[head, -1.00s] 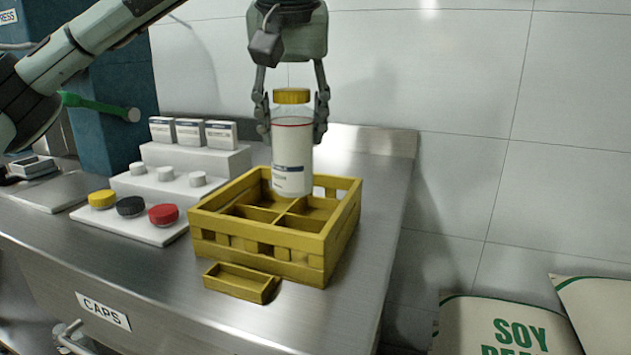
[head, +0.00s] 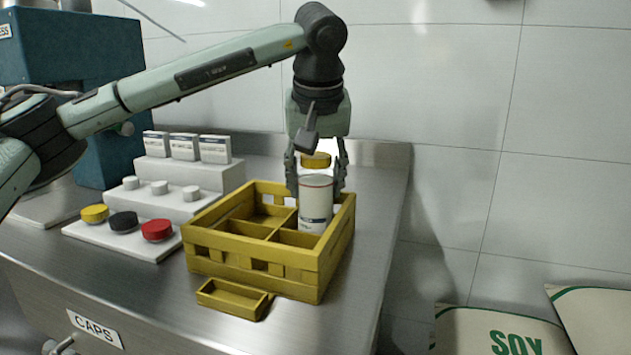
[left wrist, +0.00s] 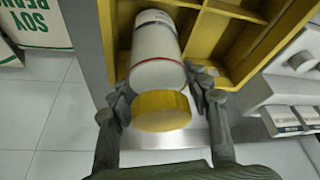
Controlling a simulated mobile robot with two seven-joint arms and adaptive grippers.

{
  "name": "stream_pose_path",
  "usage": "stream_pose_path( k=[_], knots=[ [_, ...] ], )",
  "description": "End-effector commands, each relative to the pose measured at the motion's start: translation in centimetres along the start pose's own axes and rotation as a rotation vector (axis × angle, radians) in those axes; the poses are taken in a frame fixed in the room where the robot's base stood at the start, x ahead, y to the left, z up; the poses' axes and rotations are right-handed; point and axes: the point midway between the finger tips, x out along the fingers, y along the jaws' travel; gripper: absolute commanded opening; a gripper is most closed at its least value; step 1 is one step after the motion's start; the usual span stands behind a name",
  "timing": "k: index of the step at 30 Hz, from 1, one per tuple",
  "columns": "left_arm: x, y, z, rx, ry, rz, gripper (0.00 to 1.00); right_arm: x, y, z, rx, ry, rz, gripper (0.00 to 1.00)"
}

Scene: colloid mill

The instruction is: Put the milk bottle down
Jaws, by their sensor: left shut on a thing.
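The milk bottle (head: 316,208) is white with a yellow cap (head: 315,160) and stands about upright. Its lower part is inside the back right compartment of the yellow crate (head: 300,286); the crate's slats hide its base, so I cannot tell if it touches the floor. My left gripper (head: 318,187) points down from above and is shut on the bottle near its neck. In the left wrist view the bottle (left wrist: 156,48) lies between the fingers (left wrist: 161,92), cap towards me, with crate dividers (left wrist: 200,22) beside it. My right gripper is not in view.
A small yellow tray (head: 232,299) sits before the crate. Left of it, a white stepped stand (head: 185,208) holds coloured caps, white caps and small boxes. The steel counter (head: 365,225) is bare right of the crate. Soy bean sacks (head: 500,325) lie beyond its right edge.

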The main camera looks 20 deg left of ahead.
Motion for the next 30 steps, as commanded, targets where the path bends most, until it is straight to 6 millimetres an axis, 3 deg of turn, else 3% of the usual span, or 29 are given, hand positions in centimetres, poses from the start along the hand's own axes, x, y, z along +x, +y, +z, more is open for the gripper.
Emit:
stream_pose_path(
  k=[4, 5, 10, 22, 30],
  knots=[
    [0.3, 0.0, 0.1, 0.000, 0.000, 0.000, 0.09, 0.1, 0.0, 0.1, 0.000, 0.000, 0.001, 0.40],
    [0.3, 0.0, 0.1, 0.000, 0.000, 0.000, 0.48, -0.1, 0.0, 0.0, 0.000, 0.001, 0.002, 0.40],
    [0.3, 0.0, 0.1, 0.000, -0.001, -0.001, 0.68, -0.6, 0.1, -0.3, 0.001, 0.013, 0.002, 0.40],
    [-0.6, 0.0, -0.1, 0.000, 0.001, 0.001, 0.68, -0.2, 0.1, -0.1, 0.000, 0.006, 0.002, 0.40],
    [-5.9, 0.1, -0.1, 0.001, 0.003, 0.001, 0.68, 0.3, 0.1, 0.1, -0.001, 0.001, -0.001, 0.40]
  ],
)
